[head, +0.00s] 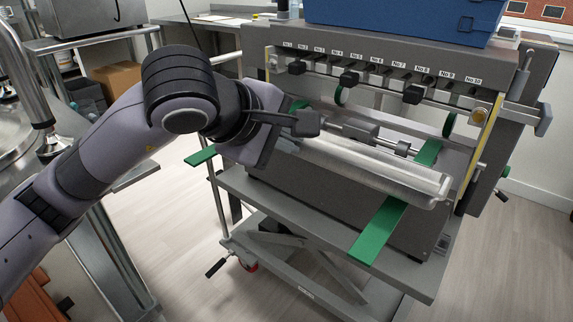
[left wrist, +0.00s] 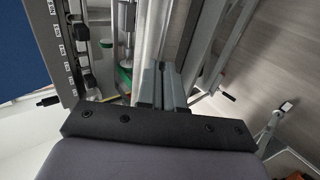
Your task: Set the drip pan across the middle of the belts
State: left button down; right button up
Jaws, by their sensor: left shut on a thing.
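The drip pan (head: 372,167) is a long, shallow metal tray in the head view, lying crosswise in front of the depositor. Its right part crosses above the right green belt (head: 378,232), which shows on both sides of it. The left green belt (head: 200,157) sticks out at the left; my arm hides where pan and belt meet. My left gripper (head: 308,124) is shut on the pan near its left end. In the left wrist view a long bright metal piece, seemingly the pan (left wrist: 154,35), runs away from the fingers (left wrist: 160,85). I cannot tell whether the pan touches the belts.
The depositor (head: 380,65) with its row of numbered nozzles stands right behind the pan, with a blue box (head: 410,15) on top. The grey lift cart (head: 320,260) stands below. A steel table and vessel (head: 15,90) are at the left. Floor is open at the lower right.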

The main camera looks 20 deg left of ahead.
pick_arm(q)
notch_tip(320, 180, down, 4)
jog(key=shift+b, duration=0.3)
jog(key=c, duration=1.2)
grip_release()
pick_arm(e)
jog(key=shift+w+a+r, duration=0.3)
jog(key=shift+a, duration=0.2)
